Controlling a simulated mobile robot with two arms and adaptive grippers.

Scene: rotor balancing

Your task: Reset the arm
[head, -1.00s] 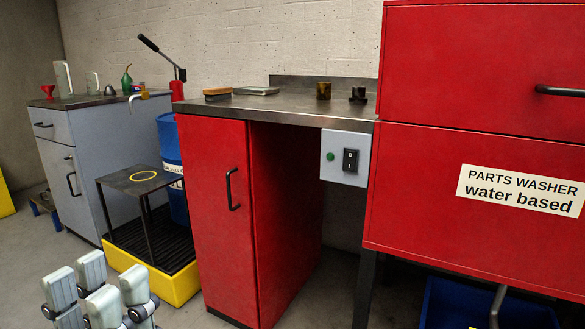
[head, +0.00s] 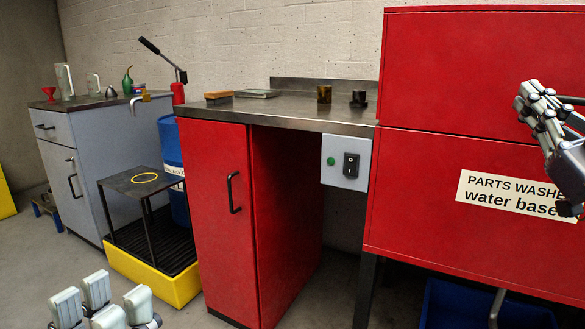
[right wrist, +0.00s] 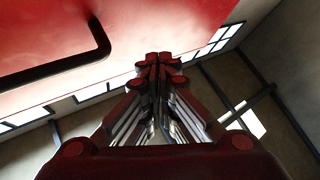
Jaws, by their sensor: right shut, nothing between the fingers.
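My right gripper (head: 530,97) is at the right edge of the head view, in front of the red parts washer (head: 440,180). Its fingers are together and empty; in the right wrist view the closed fingertips (right wrist: 158,62) meet below a red surface. My left gripper (head: 103,302) is at the bottom left of the head view, pointing up, with its pale finger pads apart and nothing visible between them. The lower part of the left gripper is cut off by the frame.
A black handle shows near the right gripper in the right wrist view (right wrist: 60,68). A red cabinet with a steel worktop (head: 290,108) stands in the middle, and a black stand (head: 120,183) over a yellow spill tray (head: 165,287) is beyond the left gripper.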

